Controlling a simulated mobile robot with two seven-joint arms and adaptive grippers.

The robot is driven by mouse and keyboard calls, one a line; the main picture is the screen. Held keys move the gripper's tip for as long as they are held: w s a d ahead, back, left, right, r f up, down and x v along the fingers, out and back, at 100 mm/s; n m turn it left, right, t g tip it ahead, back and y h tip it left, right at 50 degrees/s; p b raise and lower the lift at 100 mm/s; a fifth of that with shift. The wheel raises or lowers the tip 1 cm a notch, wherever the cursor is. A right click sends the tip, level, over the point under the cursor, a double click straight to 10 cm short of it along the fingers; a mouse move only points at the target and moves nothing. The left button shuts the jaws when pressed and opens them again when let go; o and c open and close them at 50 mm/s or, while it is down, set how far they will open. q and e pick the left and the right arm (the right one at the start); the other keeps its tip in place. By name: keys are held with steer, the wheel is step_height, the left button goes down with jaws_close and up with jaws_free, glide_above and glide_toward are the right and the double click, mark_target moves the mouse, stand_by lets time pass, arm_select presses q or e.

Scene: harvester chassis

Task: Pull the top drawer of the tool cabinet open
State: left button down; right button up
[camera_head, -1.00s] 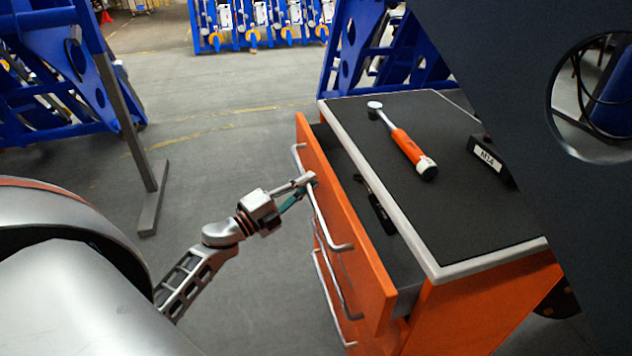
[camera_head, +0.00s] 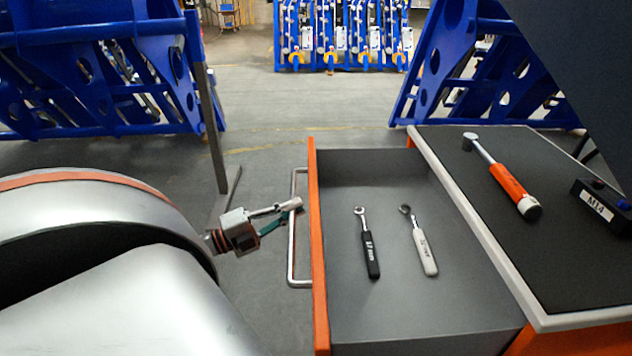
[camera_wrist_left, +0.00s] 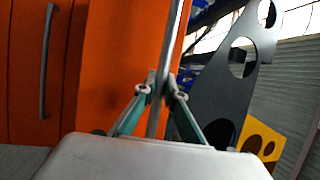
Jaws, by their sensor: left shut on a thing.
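The top drawer (camera_head: 345,300) of the tool cabinet (camera_head: 440,165) stands well out to the left of the cabinet body in the head view. Its grey inside holds a black-handled wrench (camera_head: 369,250) and a white-handled wrench (camera_head: 424,250). My left gripper (camera_head: 292,205) is shut on the bar handle (camera_head: 292,245) of the orange drawer front. In the left wrist view the fingers (camera_wrist_left: 158,95) close around the metal bar (camera_wrist_left: 170,55). My right gripper is not in view.
On the cabinet top lie an orange-handled tool (camera_head: 510,185) and a black box marked M14 (camera_head: 600,205). Blue frames (camera_head: 90,70) stand behind on both sides. A dark panel hangs at the upper right.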

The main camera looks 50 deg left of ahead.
arm_select(q)
steer(key=shift+s+a, duration=1)
steer(key=shift+s, duration=0.2)
steer(key=c, duration=2.1)
jaws_free()
steer(key=v, duration=1.2)
steer(key=shift+d+f, duration=0.1)
